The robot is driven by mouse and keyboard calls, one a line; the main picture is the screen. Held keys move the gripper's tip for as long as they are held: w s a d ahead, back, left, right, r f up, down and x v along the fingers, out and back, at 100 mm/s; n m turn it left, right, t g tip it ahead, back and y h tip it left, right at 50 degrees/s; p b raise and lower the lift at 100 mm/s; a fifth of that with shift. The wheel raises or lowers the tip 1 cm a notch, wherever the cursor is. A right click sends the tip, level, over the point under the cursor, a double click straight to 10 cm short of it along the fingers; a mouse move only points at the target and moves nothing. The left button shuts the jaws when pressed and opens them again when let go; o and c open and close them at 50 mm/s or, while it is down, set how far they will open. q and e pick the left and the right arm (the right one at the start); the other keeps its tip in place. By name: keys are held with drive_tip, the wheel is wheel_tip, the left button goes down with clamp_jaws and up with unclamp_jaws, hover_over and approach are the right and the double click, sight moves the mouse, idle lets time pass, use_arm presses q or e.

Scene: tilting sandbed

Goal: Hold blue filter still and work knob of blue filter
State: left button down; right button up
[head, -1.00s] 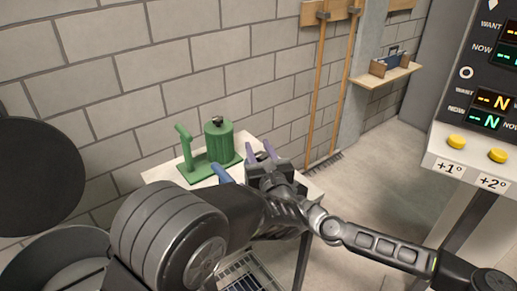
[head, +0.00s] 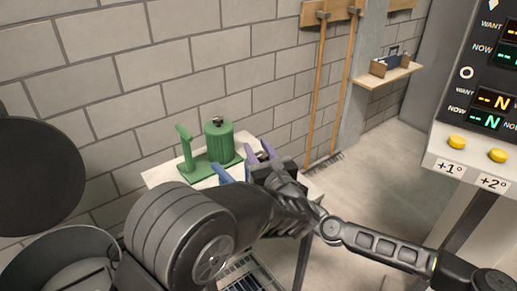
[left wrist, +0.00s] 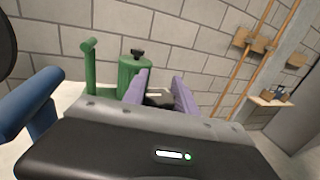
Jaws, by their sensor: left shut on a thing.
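The blue filter shows mainly as a blue handle (head: 222,174) in the head view, left of my left gripper. The same blue handle (left wrist: 28,104) is large at the left of the left wrist view. The rest of the blue filter is largely hidden by my gripper and arm. My left gripper (head: 261,152) has purple fingers pointing towards the wall. In the left wrist view, its fingers (left wrist: 161,84) stand either side of a dark piece, which looks like the knob (left wrist: 157,101), and are shut on it. My right gripper cannot be made out.
A green filter (head: 219,143) with a green handle and black knob stands behind, on a white table (head: 156,175) against the block wall. A console with yellow buttons (head: 456,142) stands at right. Long-handled tools (head: 318,90) hang by a small shelf (head: 386,76). Floor right of the table is clear.

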use_arm(q)
drive_tip(key=n+g+y, duration=0.1)
drive_tip(key=y, duration=0.1)
drive_tip(key=n+g+y, duration=0.1)
drive_tip(key=n+y, duration=0.1)
drive_tip(key=a+n+g+y, duration=0.1)
drive_tip(key=g+y, duration=0.1)
drive_tip(key=shift+s+n, duration=0.3)
drive_tip(key=shift+n, duration=0.1)
drive_tip(key=shift+s+a+f+n+g+y, duration=0.1)
drive_tip(key=shift+a+n+g+y, duration=0.25)
drive_tip(key=shift+n+g+y, duration=0.3)
drive_tip(key=shift+s+a+n+g+y, duration=0.1)
drive_tip(key=shift+a+n+g+y, duration=0.3)
drive_tip(key=shift+g+y, duration=0.3)
drive_tip(key=shift+n+g+y, duration=0.25)
drive_tip(key=shift+n+g, duration=0.1)
drive_tip(key=shift+s+d, duration=0.1)
drive_tip(key=shift+d, duration=0.1)
drive_tip(key=shift+s+d, duration=0.1)
drive_tip(key=shift+d, duration=0.15)
drive_tip(key=c, duration=1)
unclamp_jaws()
